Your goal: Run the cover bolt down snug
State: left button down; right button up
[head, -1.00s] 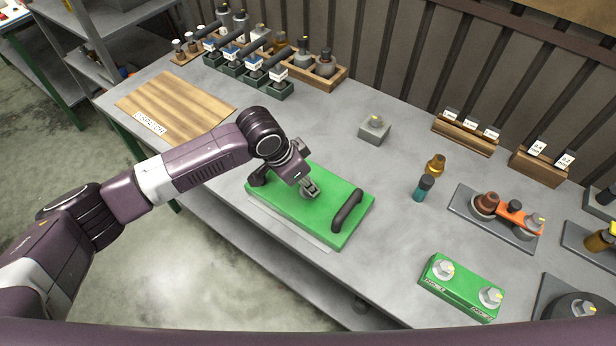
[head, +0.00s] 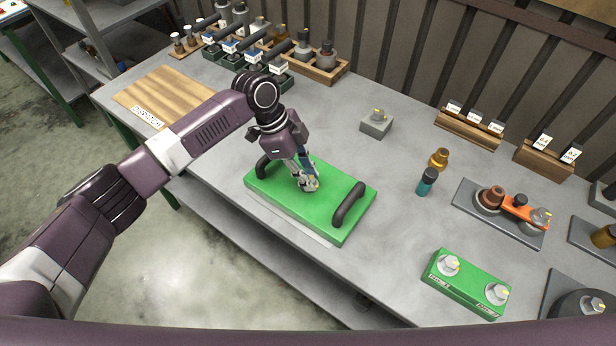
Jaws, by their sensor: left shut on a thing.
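The green cover (head: 300,219) lies flat on the bench, with a dark handle near each end. My left gripper (head: 309,184) points down at the middle of the cover, between the two handles. It is shut on the cover bolt (head: 313,185), a grey bolt head with a yellow mark, mostly hidden by the fingers. How far the bolt is down cannot be seen. My right gripper is not in view.
A small grey block (head: 376,124) with a bolt stands behind the cover. A green block (head: 466,284) with two bolts is at the front right. A teal bottle (head: 427,182) and a brass piece (head: 438,159) stand to the right. A wooden board (head: 165,92) lies at the left.

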pick_arm(q)
jog(key=shift+m, duration=0.3)
jog(key=shift+w, duration=0.1)
jog(key=c, duration=1.7)
grip_release()
jog(key=v, duration=1.2)
jog(key=shift+w, duration=0.1)
